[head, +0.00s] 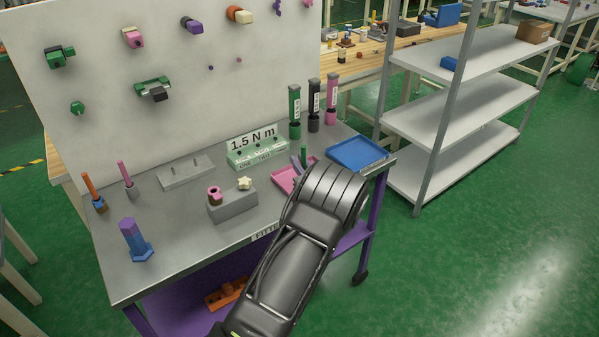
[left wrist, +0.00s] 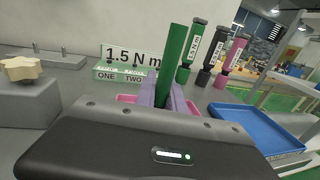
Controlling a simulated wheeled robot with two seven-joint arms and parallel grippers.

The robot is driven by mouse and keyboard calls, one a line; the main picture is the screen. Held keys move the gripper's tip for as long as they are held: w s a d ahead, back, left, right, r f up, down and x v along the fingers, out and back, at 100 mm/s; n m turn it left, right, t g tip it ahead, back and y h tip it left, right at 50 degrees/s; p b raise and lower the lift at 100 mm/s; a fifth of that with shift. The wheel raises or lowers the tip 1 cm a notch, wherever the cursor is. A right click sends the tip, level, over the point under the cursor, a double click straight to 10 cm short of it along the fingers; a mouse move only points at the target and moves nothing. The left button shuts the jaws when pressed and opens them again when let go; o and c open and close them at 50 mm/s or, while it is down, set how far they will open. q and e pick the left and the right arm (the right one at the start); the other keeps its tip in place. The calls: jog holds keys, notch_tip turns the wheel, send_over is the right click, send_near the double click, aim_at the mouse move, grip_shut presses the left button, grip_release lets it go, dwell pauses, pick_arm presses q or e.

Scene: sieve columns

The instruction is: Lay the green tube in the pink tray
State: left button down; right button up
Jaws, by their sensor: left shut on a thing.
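The green tube (head: 303,153) stands nearly upright in my left gripper (head: 299,165), whose purple fingers are shut on it. In the left wrist view the tube (left wrist: 172,55) rises tilted a little to the right from between the fingers (left wrist: 163,95). The pink tray (head: 284,181) lies on the grey bench top, partly hidden by my left arm. Its pink edge (left wrist: 126,98) shows on both sides of the fingers in the left wrist view. The gripper is over the tray; the tube's lower end is hidden. My right gripper is not in view.
A blue tray (head: 356,153) lies right of the pink one. Green, black and pink labelled cylinders (head: 314,105) stand behind, beside a "1.5 N m" sign (head: 254,142). A grey block (head: 232,206) with a star knob is at left. The bench's right edge is close.

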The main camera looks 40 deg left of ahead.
pick_arm(q)
notch_tip(320, 180, down, 4)
jog(key=shift+r, duration=0.15)
dwell(0.3)
jog(key=c, duration=1.4)
grip_release()
jog(key=shift+c, duration=0.2)
jog(key=shift+d, duration=0.1)
jog(key=b+v, duration=0.1)
jog(key=v, duration=1.1)
